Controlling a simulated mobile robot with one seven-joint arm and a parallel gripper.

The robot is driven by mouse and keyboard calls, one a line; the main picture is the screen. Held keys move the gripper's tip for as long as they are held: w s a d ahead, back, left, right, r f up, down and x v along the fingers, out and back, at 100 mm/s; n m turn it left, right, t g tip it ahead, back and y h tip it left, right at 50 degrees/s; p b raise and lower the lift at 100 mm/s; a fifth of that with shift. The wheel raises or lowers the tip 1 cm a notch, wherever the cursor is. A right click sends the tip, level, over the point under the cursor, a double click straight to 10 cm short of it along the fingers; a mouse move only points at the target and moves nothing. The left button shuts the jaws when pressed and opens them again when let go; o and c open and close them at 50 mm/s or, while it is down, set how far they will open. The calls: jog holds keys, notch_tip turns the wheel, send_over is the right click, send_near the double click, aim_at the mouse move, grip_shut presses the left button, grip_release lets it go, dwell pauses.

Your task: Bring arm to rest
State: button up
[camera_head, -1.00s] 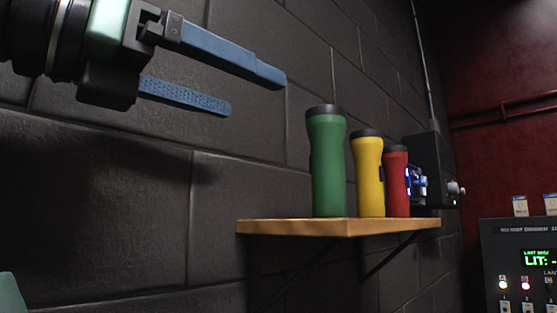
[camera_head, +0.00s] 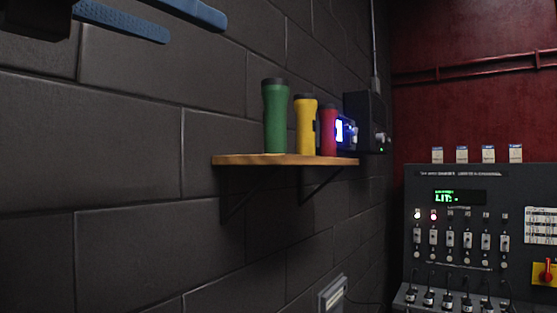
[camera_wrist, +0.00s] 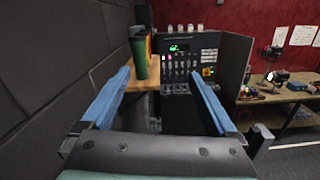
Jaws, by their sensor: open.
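My gripper (camera_head: 172,16) shows at the top left of the head view, with only its two blue fingers and a dark part of its body in the picture. In the wrist view my gripper (camera_wrist: 158,100) has its two blue fingers spread wide, with nothing held between them. It is open and empty, near the dark block wall and apart from the shelf. The rest of my arm is out of the head view.
A wooden shelf (camera_head: 240,160) on the wall holds a green flask (camera_head: 275,118), a yellow flask (camera_head: 305,128) and a red flask (camera_head: 328,130). A control panel (camera_head: 412,235) with lit indicators stands at the right. A workbench (camera_wrist: 290,103) is at the right in the wrist view.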

jog(key=w+d+f+m+t+y, duration=0.1)
jog(key=w+f+m+t+y, duration=0.5)
jog(key=w+f+m+y, duration=0.35)
jog(key=s+d+f+m+t, duration=0.2)
jog(key=s+m, duration=0.4)
jog(key=m, duration=0.3)
jog(key=s+d+f+m+t, duration=0.2)
jog(key=s+d+m+t, duration=0.2)
jog(key=s+d+m, duration=0.3)
jog(key=shift+f+m+y, duration=0.3)
jog(key=shift+m+y, duration=0.15)
jog(key=shift+m, duration=0.5)
jog(key=shift+d, duration=0.1)
